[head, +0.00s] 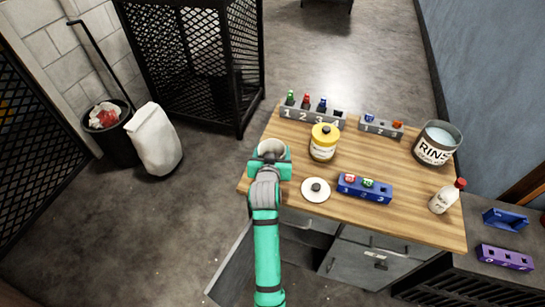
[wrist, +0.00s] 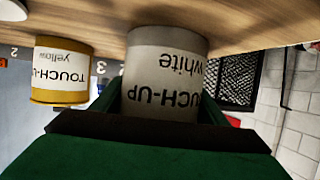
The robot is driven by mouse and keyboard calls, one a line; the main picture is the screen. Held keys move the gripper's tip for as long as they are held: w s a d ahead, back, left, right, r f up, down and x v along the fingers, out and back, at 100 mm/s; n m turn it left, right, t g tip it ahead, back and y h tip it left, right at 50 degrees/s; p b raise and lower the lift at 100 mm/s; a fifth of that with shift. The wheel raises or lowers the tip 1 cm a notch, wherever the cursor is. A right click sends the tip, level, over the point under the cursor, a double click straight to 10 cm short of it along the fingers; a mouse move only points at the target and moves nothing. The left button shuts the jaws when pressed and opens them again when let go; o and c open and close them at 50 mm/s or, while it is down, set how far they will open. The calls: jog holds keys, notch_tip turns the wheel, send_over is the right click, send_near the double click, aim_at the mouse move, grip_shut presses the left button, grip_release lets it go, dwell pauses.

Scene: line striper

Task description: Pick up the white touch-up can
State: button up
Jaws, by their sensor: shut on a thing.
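The white touch-up can (head: 271,147) is at the left edge of the wooden workbench (head: 400,222), with its open-looking round top showing in the head view. My gripper (head: 270,160) is shut on it, with green fingers at its sides. In the wrist view the picture is upside down, and the can's label (wrist: 165,78) reads "TOUCH-UP white" between the fingers. Its base appears at or very near the bench top; I cannot tell if it is touching. The can looks upright.
A yellow touch-up can (head: 323,147) stands to the right of it. A round lid with a dark knob (head: 316,188), a blue rack (head: 378,192), grey numbered racks (head: 312,116), a rinse bucket (head: 435,155) and a red-capped bottle (head: 443,200) are also on the bench.

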aim_at(273, 142)
jog(key=shift+r, duration=0.1)
jog(key=shift+r, duration=0.5)
notch_tip(273, 142, up, 2)
jog(key=shift+r, duration=0.1)
jog(key=w+a+r+v, duration=0.1)
jog(key=r+v, duration=0.2)
jog(key=v, duration=1.3)
jog(key=shift+r, duration=0.2)
jog(key=shift+s, duration=0.1)
